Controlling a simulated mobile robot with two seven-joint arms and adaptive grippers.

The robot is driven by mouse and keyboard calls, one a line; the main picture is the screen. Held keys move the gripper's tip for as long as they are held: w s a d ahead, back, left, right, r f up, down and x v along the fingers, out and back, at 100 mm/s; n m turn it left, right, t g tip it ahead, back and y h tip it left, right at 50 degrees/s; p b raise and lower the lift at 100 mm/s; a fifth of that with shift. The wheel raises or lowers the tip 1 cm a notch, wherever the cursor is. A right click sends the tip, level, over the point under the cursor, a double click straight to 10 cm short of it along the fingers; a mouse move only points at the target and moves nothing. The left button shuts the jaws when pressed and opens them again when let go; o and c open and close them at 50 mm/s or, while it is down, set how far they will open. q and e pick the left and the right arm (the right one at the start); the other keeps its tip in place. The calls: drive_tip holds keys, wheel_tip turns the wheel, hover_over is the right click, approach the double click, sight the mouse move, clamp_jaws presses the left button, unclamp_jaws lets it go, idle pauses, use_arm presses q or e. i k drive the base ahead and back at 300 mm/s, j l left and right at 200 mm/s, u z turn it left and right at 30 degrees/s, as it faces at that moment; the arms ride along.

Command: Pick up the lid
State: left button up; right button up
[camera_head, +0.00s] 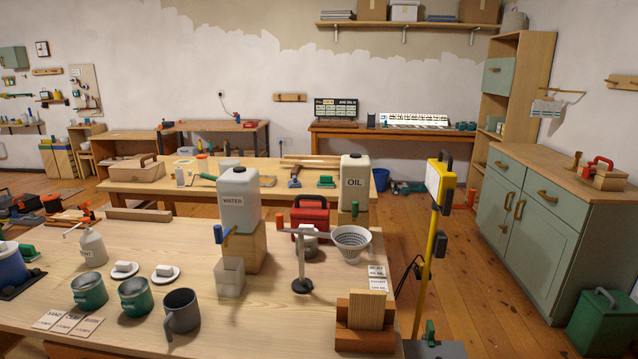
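Two small round white pieces that look like lids lie flat on the near wooden table: the left lid (124,270) and the right lid (165,273). Each has a pale block on top, like a knob. Just in front of them stand two green and grey cups, the left cup (89,293) and the right cup (136,297), both open at the top. A dark grey mug (182,312) stands to their right. I cannot tell which lid the task means. Neither of my grippers shows in the head view.
A white spray bottle (92,248) stands behind the lids. The WATER container (239,199) sits on a wooden block, with a translucent cup (230,277) below its tap. A black-based stand (302,284), colander (352,243) and wooden holder (365,340) are farther right. Cards (68,322) lie at the front.

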sight(122, 269)
drive_tip(key=u, duration=1.35)
